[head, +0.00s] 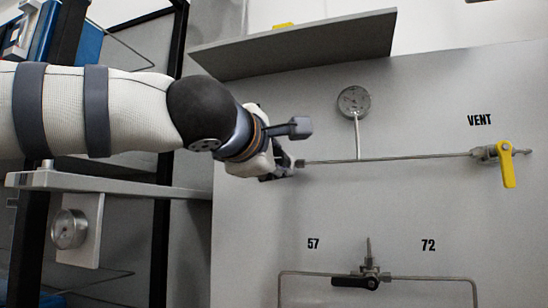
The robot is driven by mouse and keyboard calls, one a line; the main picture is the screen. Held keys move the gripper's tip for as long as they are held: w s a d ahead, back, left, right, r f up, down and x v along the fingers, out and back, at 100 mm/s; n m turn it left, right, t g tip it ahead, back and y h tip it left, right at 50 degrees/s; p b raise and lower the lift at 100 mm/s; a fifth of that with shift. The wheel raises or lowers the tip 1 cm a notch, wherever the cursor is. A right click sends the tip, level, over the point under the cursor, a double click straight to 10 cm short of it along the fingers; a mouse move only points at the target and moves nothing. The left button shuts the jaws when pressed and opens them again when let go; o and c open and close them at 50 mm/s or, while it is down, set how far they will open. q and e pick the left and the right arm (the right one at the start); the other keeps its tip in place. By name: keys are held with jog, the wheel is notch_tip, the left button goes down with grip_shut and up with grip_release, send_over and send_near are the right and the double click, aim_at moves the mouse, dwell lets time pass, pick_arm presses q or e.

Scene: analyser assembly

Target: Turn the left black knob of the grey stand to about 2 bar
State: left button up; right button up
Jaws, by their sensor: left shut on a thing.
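The grey stand (430,215) is an upright grey panel with thin metal pipes. My left gripper (286,150) is at the left end of the upper horizontal pipe (400,157). It is shut on what I take to be the left black knob; the gripper and wrist hide the knob itself. A round pressure gauge (353,101) stands on a short pipe just right of the gripper; its needle is too small to read. My right gripper is not in view.
A yellow valve handle (508,166) hangs down at the right below the word VENT. A black valve handle (355,282) lies between 57 and 72. A grey shelf (300,48) juts out above the gripper. Another gauge (69,229) is at lower left.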

pick_arm(q)
jog(key=m, duration=0.6)
jog(key=shift+m, duration=0.3)
jog(key=m, duration=0.4)
jog(key=shift+f+m, duration=0.1)
jog(key=shift+m, duration=0.6)
jog(key=o, duration=1.2)
jog(key=shift+c, duration=0.2)
jog(key=shift+s+a, duration=0.1)
jog(key=v, duration=1.2)
